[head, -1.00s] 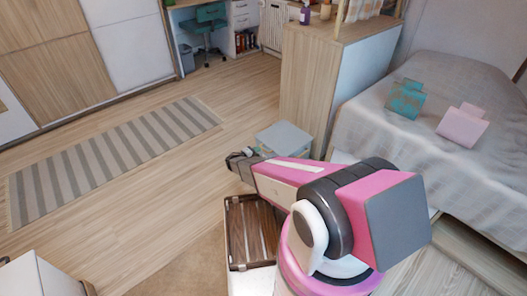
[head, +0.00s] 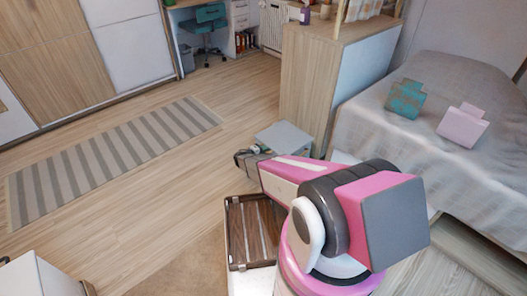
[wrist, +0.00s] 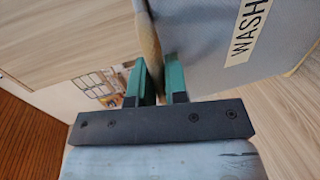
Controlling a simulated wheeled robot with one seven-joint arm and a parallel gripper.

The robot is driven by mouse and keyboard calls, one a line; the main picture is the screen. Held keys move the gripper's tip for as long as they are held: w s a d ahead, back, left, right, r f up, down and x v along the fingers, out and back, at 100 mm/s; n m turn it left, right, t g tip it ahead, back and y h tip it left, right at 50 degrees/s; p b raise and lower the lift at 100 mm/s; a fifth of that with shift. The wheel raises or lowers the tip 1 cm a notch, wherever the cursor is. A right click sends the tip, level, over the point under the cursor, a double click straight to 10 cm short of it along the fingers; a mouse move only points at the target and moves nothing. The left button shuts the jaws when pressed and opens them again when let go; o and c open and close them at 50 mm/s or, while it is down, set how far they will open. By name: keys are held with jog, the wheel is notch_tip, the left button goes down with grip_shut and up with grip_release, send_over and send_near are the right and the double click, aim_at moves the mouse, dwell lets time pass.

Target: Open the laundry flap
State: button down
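In the wrist view a grey panel (wrist: 205,45) carries a pale label reading "WASH", seen sideways. A tan wooden bar (wrist: 147,35) runs along its left side. My gripper (wrist: 160,75) has its two green fingers close together, one on each side of the bar, which fills the narrow gap between them. In the head view my gripper (head: 243,158) is low, at the left end of a box with a grey top (head: 285,138). The wrist hides part of that area, and the panel's label cannot be read there.
A brown slatted crate (head: 252,235) stands just in front of the gripper. A wooden cabinet (head: 308,85) is behind the grey-topped box, with the bed (head: 380,135) at right. The floor around the striped rug (head: 115,155) is clear.

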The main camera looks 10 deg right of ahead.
jog(key=shift+s+r, duration=0.1)
jog(key=shift+r, duration=0.55)
jog(key=w+d+r+g+y, duration=0.2)
jog(key=w+d+r+y, duration=0.15)
jog(key=r, duration=0.45)
jog(key=w+d+r+g+y, duration=0.2)
jog(key=d+r+y, duration=0.15)
jog(key=r, duration=0.45)
jog(key=w+d+r+g+y, duration=0.25)
jog(key=d+r, duration=0.25)
jog(key=r, duration=0.3)
jog(key=w+d+r+y, duration=0.2)
jog(key=w+d+r, duration=0.2)
jog(key=d, duration=0.4)
jog(key=shift+w+d+g, duration=0.2)
jog(key=shift+w+g, duration=0.25)
jog(key=shift+w, duration=0.15)
jog(key=c, duration=1.1)
grip_release()
jog(key=shift+c, duration=0.2)
jog(key=shift+r, duration=0.15)
